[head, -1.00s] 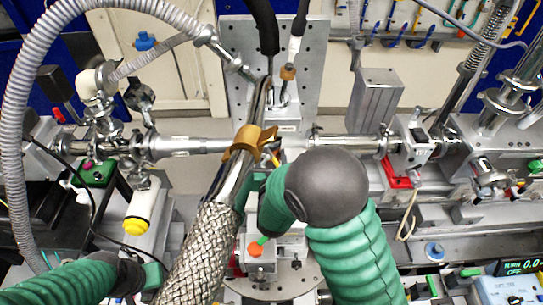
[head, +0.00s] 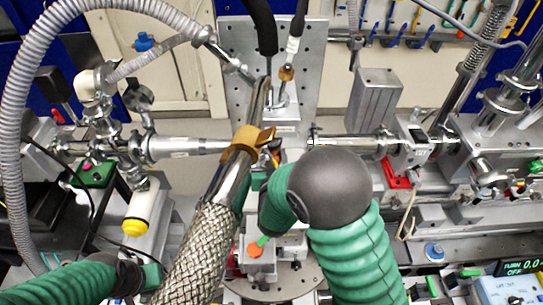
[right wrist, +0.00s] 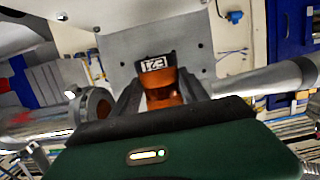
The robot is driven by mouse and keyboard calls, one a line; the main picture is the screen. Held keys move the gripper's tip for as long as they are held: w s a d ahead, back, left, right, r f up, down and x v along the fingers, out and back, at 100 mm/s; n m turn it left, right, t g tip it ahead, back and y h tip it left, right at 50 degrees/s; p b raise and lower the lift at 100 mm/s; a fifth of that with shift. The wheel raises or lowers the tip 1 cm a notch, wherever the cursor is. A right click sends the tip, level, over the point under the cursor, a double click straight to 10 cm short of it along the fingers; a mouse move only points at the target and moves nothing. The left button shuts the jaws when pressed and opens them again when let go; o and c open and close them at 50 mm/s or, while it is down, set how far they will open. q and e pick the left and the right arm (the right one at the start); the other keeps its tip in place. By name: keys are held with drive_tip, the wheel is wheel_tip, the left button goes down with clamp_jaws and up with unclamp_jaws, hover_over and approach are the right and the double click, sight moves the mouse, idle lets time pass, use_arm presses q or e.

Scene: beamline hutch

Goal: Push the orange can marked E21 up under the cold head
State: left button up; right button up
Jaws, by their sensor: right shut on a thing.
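The orange can (right wrist: 165,88) shows in the right wrist view with a dark top band and a white label reading E21. My right gripper (right wrist: 160,92) is shut on it, one dark finger on each side. The slanted tube (head: 238,170) with the gold collar (head: 250,139) may be the cold head. I cannot tell the gap between can and cold head. My left arm enters at lower left; its fingers are not visible.
A braided hose (head: 197,255) runs down from the slanted tube, between my arms. Horizontal beam pipes lie left (head: 185,147) and right (head: 350,145) of the can. A perforated metal plate (head: 235,50) stands behind. An orange knob (head: 255,250) sits below.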

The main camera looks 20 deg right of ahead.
drive_tip(key=shift+r+p, duration=0.45)
drive_tip(key=shift+r, duration=0.15)
idle(0.5)
drive_tip(key=o, duration=0.9)
drive_tip(key=shift+o, duration=0.2)
drive_tip(key=shift+o, duration=0.9)
drive_tip(key=o, duration=0.6)
drive_tip(key=shift+c, duration=0.2)
drive_tip(key=shift+c, duration=0.5)
